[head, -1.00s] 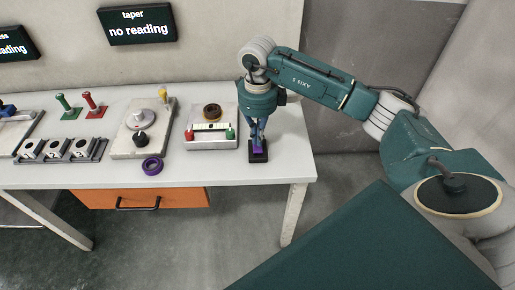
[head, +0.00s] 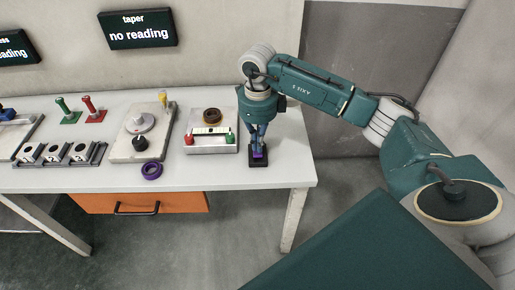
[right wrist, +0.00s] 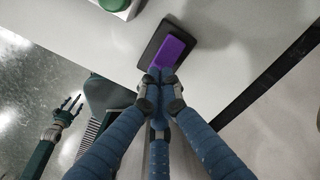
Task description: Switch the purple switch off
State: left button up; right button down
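The purple switch (head: 261,156) is a purple rocker on a dark base at the front right of the white table. In the right wrist view the purple rocker (right wrist: 174,50) lies just beyond my fingertips. My right gripper (head: 258,150) points down over the switch, its fingertips drawn together at the near end of the rocker. I cannot tell whether they touch it. The fingers (right wrist: 160,82) hold nothing. My left gripper (right wrist: 70,106) shows at the left of the right wrist view, away from the table, with its fingers spread.
Left of the switch stands a grey unit (head: 212,146) with red and green knobs. A purple ring (head: 152,170) lies near the table's front edge. A plate with a black knob (head: 139,143) stands further left. The table (head: 225,176) ends just right of the switch.

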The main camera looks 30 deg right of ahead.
aim_at(257, 153)
jog(key=shift+s+f+b, duration=0.1)
jog(key=shift+f+b, duration=0.85)
jog(key=shift+f, duration=0.25)
dwell(1.1)
jog(key=shift+r+p, duration=0.6)
jog(key=shift+r, duration=0.15)
jog(key=shift+r+p, duration=1.7)
jog(key=shift+r, duration=1.1)
jog(key=shift+a+f, duration=0.1)
